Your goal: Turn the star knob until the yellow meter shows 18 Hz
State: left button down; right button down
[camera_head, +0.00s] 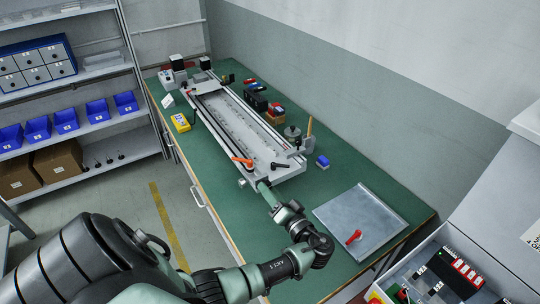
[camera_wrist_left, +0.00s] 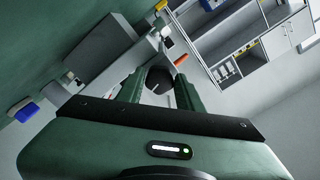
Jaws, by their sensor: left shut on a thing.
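The yellow meter (camera_head: 180,122) lies on the green bench left of the long gantry rig (camera_head: 240,122). Its reading is too small to make out. My left gripper (camera_head: 263,187) is at the near end of the rig, with its fingers pointing at the end face. In the left wrist view a dark, faceted star knob (camera_wrist_left: 158,80) sits between the two fingers of the left gripper (camera_wrist_left: 160,88), which is shut on it. In the head view the knob is hidden by the gripper. My right gripper is not in view.
An orange-red lever (camera_head: 242,161) stands on the rig just above the gripper. Shelves with blue bins (camera_head: 66,121) are at left.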

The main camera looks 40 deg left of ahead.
pick_arm(q)
jog(key=shift+m, duration=1.2)
jog(key=c, duration=0.9)
grip_release()
jog(key=shift+c, duration=0.2)
jog(key=shift+d, duration=0.1)
jog(key=b+v, duration=0.2)
jog(key=v, duration=0.5)
jog(key=shift+d, duration=0.35)
